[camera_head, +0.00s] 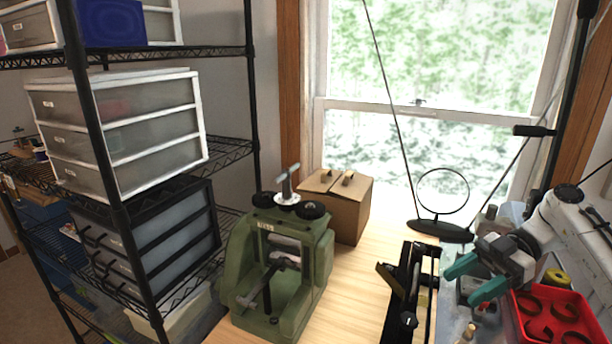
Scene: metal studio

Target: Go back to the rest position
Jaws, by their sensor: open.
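My gripper (475,277) shows at the right, at the end of my white arm (570,225). Its two teal fingers point to the left and are apart, with nothing seen between them. It is above the right part of the workbench (365,290), to the left of a red tray (566,337). The tray holds dark curved pieces.
A green machine (247,262) stands on the bench beside a cardboard box (357,213). A black metal tool (399,310) lies left of my gripper. A black stand with a ring (440,228) is behind. A wire shelf with drawers (160,135) fills the left.

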